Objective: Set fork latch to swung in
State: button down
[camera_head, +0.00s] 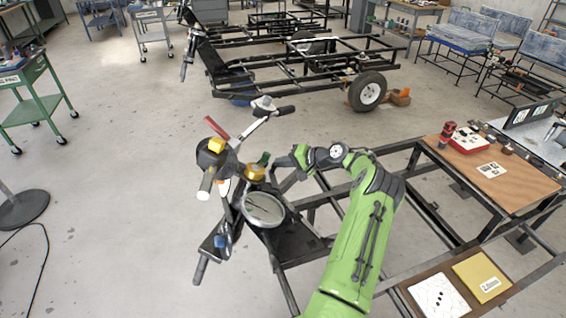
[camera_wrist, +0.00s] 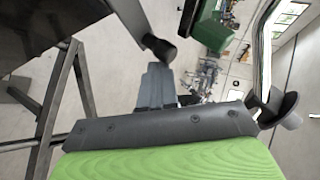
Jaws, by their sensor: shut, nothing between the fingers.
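The handlebar front end (camera_head: 232,190) stands left of my arm in the head view. It carries a round silver-rimmed disc (camera_head: 264,209), a red bar (camera_head: 216,127), yellow blocks and a dark green piece (camera_head: 263,159). I cannot tell which part is the fork latch or how it is set. My gripper (camera_head: 284,161) is beside the green piece, on its right; contact cannot be told. In the wrist view my gripper (camera_wrist: 157,78) is shut and empty. A dark green block (camera_wrist: 212,24) and a black rounded rod end (camera_wrist: 160,48) are close to it.
A black tube frame (camera_head: 440,210) lies right of my arm, with a wooden board (camera_head: 490,175) and a lower panel (camera_head: 460,285) on it. A wheeled frame (camera_head: 290,75) stands behind. A green cart (camera_head: 38,100) is at the left. The floor at left is open.

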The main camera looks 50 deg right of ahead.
dwell(0.3)
jog(key=p+v, duration=0.2)
jog(key=v, duration=1.3)
jog(key=shift+s, duration=0.35)
